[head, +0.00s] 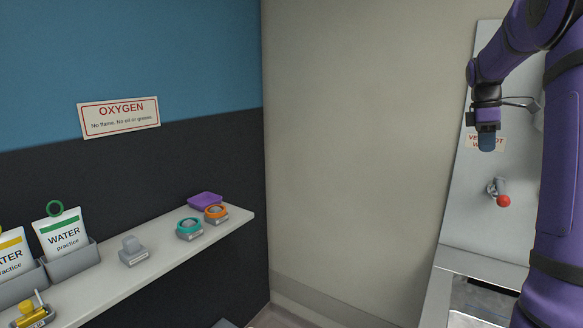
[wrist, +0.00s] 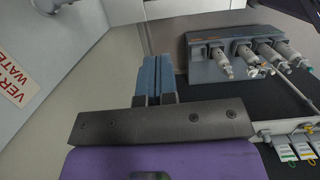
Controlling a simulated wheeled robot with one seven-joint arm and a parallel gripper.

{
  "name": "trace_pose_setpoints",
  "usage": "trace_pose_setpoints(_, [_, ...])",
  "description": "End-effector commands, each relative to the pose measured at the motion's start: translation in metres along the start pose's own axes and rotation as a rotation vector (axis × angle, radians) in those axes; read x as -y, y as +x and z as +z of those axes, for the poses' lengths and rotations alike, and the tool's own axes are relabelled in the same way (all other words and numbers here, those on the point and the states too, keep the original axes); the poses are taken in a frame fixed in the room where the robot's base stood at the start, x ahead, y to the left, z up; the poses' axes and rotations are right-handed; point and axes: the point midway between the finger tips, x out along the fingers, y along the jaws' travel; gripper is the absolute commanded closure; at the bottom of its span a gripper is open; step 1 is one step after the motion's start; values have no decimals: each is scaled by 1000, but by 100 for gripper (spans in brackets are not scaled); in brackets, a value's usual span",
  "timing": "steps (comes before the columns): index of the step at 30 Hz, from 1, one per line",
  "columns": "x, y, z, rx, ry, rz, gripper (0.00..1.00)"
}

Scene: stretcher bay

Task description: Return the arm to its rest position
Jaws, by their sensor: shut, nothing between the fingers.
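My arm is purple and stands at the right of the head view, bent at the top with its end hanging down. My gripper (head: 487,143) points down in front of the pale panel, over part of a red-lettered sign. It is shut, and its blue fingers lie side by side in the wrist view (wrist: 154,78) with nothing between them. No object is held.
A shelf (head: 165,250) at left bears water pouches (head: 62,234), a teal-ringed piece (head: 189,229), an orange-ringed piece (head: 216,213) and a purple item (head: 206,200). A red-knobbed valve (head: 502,199) sits below my gripper. The wrist view shows a grey unit with several fittings (wrist: 204,66).

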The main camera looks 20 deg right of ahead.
Motion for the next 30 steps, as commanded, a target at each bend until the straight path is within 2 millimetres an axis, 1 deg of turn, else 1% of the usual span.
trace_pose_setpoints(2, [5,-4,-4,-5,6,8,100])
trace_pose_setpoints(4, [16,-10,-12,-14,23,22,100])
trace_pose_setpoints(5, [23,-14,-16,-20,33,32,100])
trace_pose_setpoints(8, [53,-29,-34,-50,82,66,100])
trace_pose_setpoints(13, [118,-50,-64,-119,188,123,100])
trace_pose_setpoints(19, [196,-60,-88,-217,312,168,100])
trace_pose_setpoints(25, [273,-57,-100,-326,433,186,100])
trace_pose_setpoints(30, [334,-43,-102,-425,535,178,100])
